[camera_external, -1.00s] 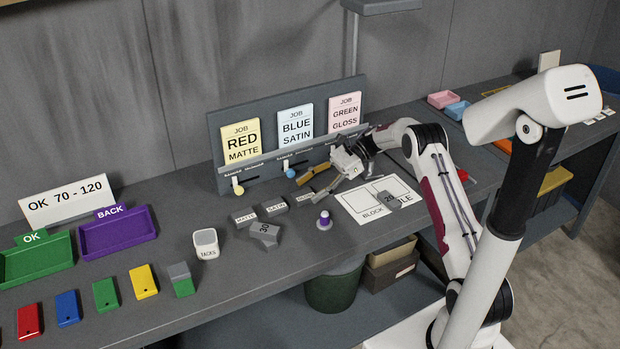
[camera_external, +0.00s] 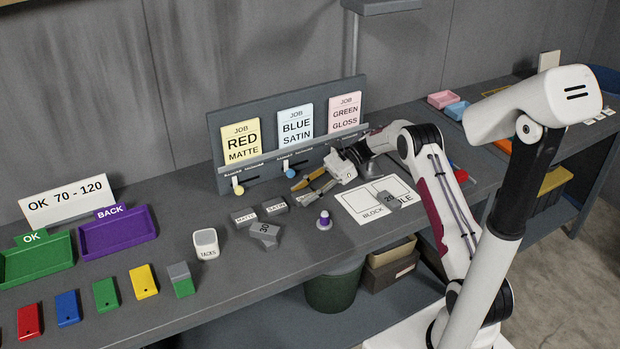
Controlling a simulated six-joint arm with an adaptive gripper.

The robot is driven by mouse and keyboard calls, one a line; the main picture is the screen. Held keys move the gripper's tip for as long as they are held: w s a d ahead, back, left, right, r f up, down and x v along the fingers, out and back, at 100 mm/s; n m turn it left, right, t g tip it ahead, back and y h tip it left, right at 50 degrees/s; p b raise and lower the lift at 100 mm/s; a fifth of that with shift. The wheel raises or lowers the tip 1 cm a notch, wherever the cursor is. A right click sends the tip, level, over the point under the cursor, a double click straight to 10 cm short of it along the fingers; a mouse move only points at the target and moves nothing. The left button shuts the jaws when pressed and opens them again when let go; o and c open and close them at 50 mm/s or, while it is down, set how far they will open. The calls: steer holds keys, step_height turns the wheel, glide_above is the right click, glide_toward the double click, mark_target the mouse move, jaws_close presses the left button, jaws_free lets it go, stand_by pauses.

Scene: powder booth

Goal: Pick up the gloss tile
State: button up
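My gripper (camera_external: 315,184) is over the bench in front of the job board, its fingers pointing down and to the left. The gloss tile no longer shows on the bench beside the satin tile. A small grey piece between my fingertips looks like the gloss tile (camera_external: 317,184), held just above the bench, mostly hidden by the fingers. The grey matte tile (camera_external: 244,218) and satin tile (camera_external: 275,208) lie to the left on the bench.
A grey block marked 30 (camera_external: 264,235), a purple-topped knob (camera_external: 324,221) and the white tacks cup (camera_external: 206,244) stand nearby. The white block mat (camera_external: 365,208) holds a block marked 20 (camera_external: 388,198). The job board (camera_external: 290,135) rises close behind my gripper.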

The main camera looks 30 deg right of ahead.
mark_target(305, 194)
stand_by(0.3)
step_height(305, 194, up, 10)
stand_by(0.8)
